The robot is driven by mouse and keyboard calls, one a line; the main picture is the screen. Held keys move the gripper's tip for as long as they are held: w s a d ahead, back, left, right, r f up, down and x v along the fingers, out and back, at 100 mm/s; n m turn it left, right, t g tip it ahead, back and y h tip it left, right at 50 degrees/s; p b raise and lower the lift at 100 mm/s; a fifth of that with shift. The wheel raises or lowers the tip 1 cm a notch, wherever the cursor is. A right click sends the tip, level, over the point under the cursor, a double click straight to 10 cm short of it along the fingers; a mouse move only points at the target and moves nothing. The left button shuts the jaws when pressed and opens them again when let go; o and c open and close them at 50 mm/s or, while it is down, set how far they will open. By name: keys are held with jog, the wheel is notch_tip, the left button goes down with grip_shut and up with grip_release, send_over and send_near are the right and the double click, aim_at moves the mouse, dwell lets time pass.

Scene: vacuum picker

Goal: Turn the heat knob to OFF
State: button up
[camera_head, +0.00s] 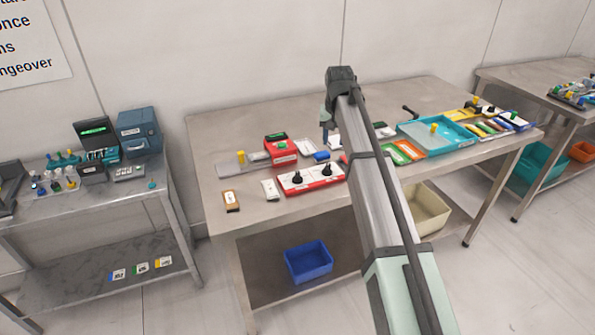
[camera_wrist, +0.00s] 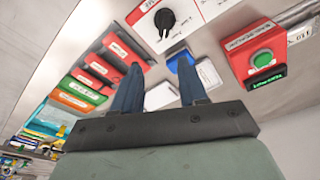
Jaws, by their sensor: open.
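A red-framed white panel (camera_head: 312,179) lies near the front edge of the middle table and carries two black knobs. One is the left knob (camera_head: 297,177), the other the right knob (camera_head: 326,168). I cannot read which is the heat knob or where either points. In the wrist view one black knob (camera_wrist: 165,20) shows on the panel, with a white line on it and small print beside it. My gripper (camera_wrist: 160,65) is open and empty, with its two dark blue fingers apart. It hangs above the table (camera_head: 325,136), behind the panel and clear of the knobs.
A red box with a green button (camera_head: 281,146) stands behind the panel; it also shows in the wrist view (camera_wrist: 263,60). A blue block (camera_head: 321,156) and a white tray (camera_head: 304,147) are close by. A teal tray (camera_head: 414,131) lies right.

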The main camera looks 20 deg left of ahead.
notch_tip(320, 180, up, 4)
jog(key=n+g, duration=0.1)
jog(key=g, duration=0.1)
send_over(297, 174)
jog(key=shift+h, duration=0.3)
notch_tip(297, 174, down, 14)
jog(key=shift+w+r, duration=0.1)
jog(key=shift+r, duration=0.15)
grip_shut()
